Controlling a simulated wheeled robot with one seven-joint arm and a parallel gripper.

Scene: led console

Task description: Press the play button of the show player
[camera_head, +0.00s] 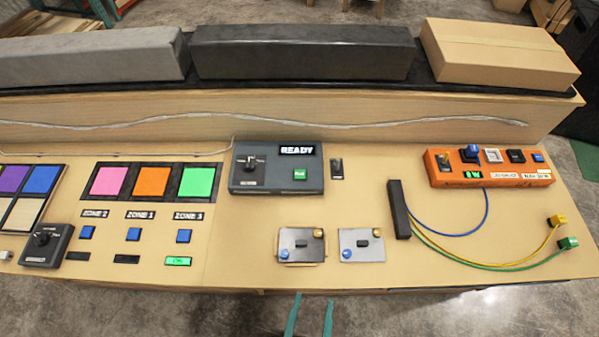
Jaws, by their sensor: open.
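The show player looks to be the dark grey box (277,180) in the middle of the console. Its display (297,150) reads READY. A black knob (254,165) is on its left part. A small green button (300,174) with white marking too small to read is on its right part, likely the play button. My gripper (309,314) shows as two teal fingers at the bottom edge. It is open and empty, in front of the console and well apart from the player.
Two small plates (301,245) (361,245) with knobs lie between my gripper and the player's right side. A black block (399,209) with coloured cables and an orange power strip (490,167) are at right. Zone buttons (133,234) are at left. Bare wood surrounds the player's front.

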